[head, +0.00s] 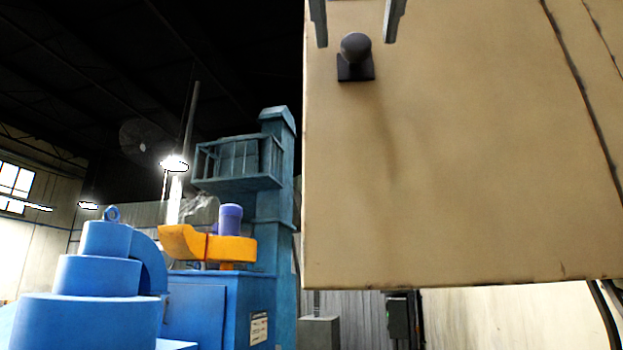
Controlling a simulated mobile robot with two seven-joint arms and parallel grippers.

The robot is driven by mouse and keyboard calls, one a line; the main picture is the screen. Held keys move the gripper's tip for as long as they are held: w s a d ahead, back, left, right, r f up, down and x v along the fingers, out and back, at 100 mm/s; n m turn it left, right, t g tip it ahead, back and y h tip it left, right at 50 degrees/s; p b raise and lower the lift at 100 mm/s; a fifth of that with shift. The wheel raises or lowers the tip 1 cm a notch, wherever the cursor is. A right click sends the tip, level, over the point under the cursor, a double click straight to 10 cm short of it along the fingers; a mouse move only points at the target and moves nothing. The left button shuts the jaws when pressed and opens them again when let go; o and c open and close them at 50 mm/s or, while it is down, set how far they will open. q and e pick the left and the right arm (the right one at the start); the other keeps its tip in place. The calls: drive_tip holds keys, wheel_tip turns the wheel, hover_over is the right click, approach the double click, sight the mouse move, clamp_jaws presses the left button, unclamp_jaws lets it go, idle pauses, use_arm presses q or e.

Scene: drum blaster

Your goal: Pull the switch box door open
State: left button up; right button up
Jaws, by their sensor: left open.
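The switch box door (460,180) is a large beige panel filling the right half of the head view. Its left edge and bottom edge show, and the panel looks closed. A dark round knob (355,47) on a square base sits near the door's upper left. My left gripper (353,38) comes in from the top edge, with one finger on each side of the knob. It is open, and a gap shows between each finger and the knob. The rest of the gripper is out of the picture. My right gripper is not in view.
Blue machinery (95,290) with an orange part (210,243) stands at the lower left, behind the box. Dark cables (605,315) hang below the box at the lower right. A small dark box (400,318) shows on the wall below the door.

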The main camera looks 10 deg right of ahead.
use_arm(q)
drive_tip(key=b+v, duration=0.1)
drive_tip(key=v, duration=1.2)
drive_tip(key=shift+s, duration=0.35)
drive_tip(key=shift+w+a+r, duration=0.1)
drive_tip(key=shift+w, duration=0.05)
